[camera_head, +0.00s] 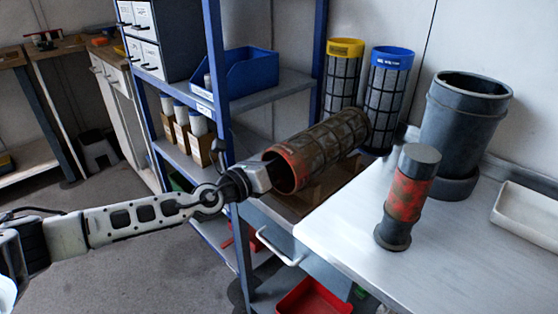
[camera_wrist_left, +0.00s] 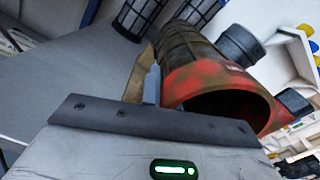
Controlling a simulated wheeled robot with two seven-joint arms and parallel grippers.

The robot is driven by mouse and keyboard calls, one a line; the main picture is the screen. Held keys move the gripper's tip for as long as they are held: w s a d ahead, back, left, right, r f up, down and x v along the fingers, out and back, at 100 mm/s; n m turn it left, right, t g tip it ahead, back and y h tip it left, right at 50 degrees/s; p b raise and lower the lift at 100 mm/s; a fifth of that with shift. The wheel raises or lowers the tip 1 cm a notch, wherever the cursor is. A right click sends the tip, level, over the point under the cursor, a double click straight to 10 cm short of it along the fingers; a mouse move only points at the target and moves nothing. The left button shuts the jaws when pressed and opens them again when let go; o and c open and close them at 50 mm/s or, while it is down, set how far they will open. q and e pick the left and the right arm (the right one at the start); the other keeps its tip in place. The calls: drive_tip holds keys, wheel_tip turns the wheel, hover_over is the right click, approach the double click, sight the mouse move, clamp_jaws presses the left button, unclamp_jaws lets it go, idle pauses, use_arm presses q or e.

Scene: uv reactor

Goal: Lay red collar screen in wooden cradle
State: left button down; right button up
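The red collar screen (camera_head: 325,145) is a dark mesh cylinder lying on its side. Its worn red collar (camera_head: 287,168) faces my left arm. Brown wood of the cradle (camera_head: 345,178) shows under the screen; I cannot tell whether they touch. In the left wrist view the collar's open end (camera_wrist_left: 222,82) is close ahead, with a wooden edge (camera_wrist_left: 136,82) to its left. My left gripper (camera_head: 264,173) is at the collar's near rim. One finger shows beside the collar; its grip on the rim is unclear. My right gripper is out of view.
A yellow-collared screen (camera_head: 344,75) and a blue-collared screen (camera_head: 387,90) stand behind. A dark red-banded cylinder (camera_head: 408,198) and a large grey vessel (camera_head: 462,125) stand on the metal bench (camera_head: 350,240). A blue-posted shelf (camera_head: 215,80) is close to my left arm.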

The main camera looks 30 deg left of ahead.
use_arm(q)
drive_tip(key=shift+s+f, duration=0.2)
drive_tip(key=shift+f, duration=0.5)
drive_tip(key=c, duration=1.6)
unclamp_jaws()
drive_tip(key=shift+d, duration=0.1)
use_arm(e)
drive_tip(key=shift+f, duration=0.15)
use_arm(q)
drive_tip(key=shift+f, duration=0.1)
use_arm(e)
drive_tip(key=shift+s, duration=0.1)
use_arm(q)
drive_tip(key=shift+s, duration=0.15)
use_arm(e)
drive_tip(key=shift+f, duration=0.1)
use_arm(q)
drive_tip(key=shift+s+a+f, duration=0.15)
drive_tip(key=shift+s+a, duration=0.1)
drive_tip(key=shift+r+b+v, duration=0.35)
drive_tip(key=shift+b+v, duration=0.1)
drive_tip(key=shift+v, duration=2)
drive_tip(key=shift+r+b+v, duration=0.35)
drive_tip(key=shift+b+v, duration=0.1)
drive_tip(key=shift+v, duration=2)
drive_tip(key=shift+r+b+v, duration=0.35)
drive_tip(key=shift+b+v, duration=0.1)
drive_tip(key=shift+v, duration=2.05)
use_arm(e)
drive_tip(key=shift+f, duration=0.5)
